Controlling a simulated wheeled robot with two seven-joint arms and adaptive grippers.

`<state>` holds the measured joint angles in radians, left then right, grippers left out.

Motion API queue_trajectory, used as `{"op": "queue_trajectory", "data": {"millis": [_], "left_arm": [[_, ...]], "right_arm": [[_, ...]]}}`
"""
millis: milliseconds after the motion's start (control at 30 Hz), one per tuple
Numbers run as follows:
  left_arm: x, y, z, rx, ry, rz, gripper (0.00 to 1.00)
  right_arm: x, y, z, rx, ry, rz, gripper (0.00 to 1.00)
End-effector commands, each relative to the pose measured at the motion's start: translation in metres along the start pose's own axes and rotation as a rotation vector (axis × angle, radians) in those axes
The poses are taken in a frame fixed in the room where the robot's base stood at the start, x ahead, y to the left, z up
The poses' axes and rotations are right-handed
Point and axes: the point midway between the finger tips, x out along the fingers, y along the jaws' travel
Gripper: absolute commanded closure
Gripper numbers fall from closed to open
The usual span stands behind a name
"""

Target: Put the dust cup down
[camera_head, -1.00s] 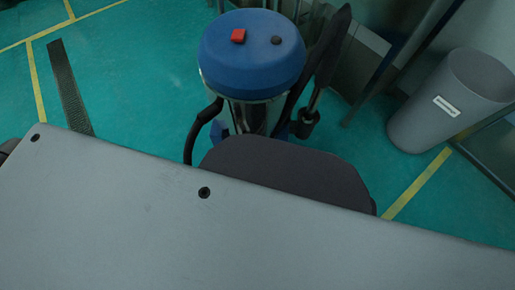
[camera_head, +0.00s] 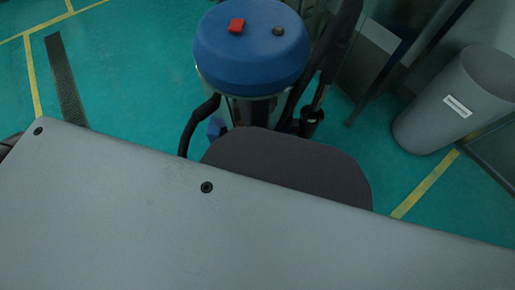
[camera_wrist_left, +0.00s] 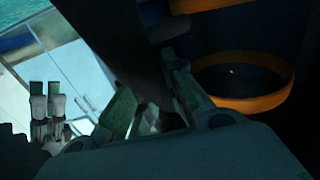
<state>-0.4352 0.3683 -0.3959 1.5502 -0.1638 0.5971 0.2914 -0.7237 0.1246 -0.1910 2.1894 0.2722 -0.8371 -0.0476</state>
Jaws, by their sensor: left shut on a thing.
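My left gripper (camera_wrist_left: 152,112) shows in the left wrist view, its green-padded fingers closed on a dark piece. I take this piece to be part of the dust cup (camera_wrist_left: 128,48); its full shape is lost in shadow. To its right is a round, dark opening with an orange rim (camera_wrist_left: 258,104). I cannot tell whether it belongs to the held piece. A second pair of green-padded fingers, apparently my right gripper (camera_wrist_left: 46,108), stands at the left of this view; its opening is unclear. Neither gripper shows in the head view.
In the head view a blue-topped vacuum machine (camera_head: 250,58) with a red switch and black hose stands ahead. A grey bin (camera_head: 448,112) stands to the right. A long dark floor grate (camera_head: 66,85) lies there.

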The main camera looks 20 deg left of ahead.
Motion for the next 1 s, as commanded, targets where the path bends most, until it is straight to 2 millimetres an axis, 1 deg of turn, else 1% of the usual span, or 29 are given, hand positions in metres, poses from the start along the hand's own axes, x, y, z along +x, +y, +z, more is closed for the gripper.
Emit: {"op": "queue_trajectory", "data": {"millis": [567, 600, 733, 767, 1000], "left_arm": [[-0.0005, 0.0006, 0.0038, 0.001, 0.002, 0.001, 1.00], [-0.0009, 0.0007, 0.0045, 0.000, 0.001, 0.000, 0.85], [-0.0009, 0.0007, 0.0042, 0.000, 0.001, 0.000, 0.68], [-0.0009, 0.0007, 0.0042, 0.000, 0.001, 0.000, 0.66], [-0.0010, 0.0007, 0.0042, 0.000, 0.000, 0.000, 0.66]], "right_arm": [[0.0021, 0.0007, -0.0002, -0.001, 0.005, -0.003, 0.60], [0.0020, 0.0006, -0.0003, -0.001, 0.005, -0.003, 0.60], [0.0019, 0.0006, -0.0006, -0.001, 0.006, -0.003, 0.60], [0.0019, 0.0006, -0.0007, -0.002, 0.006, -0.003, 0.60], [0.0019, 0.0006, -0.0007, -0.002, 0.006, -0.003, 0.60]]}}
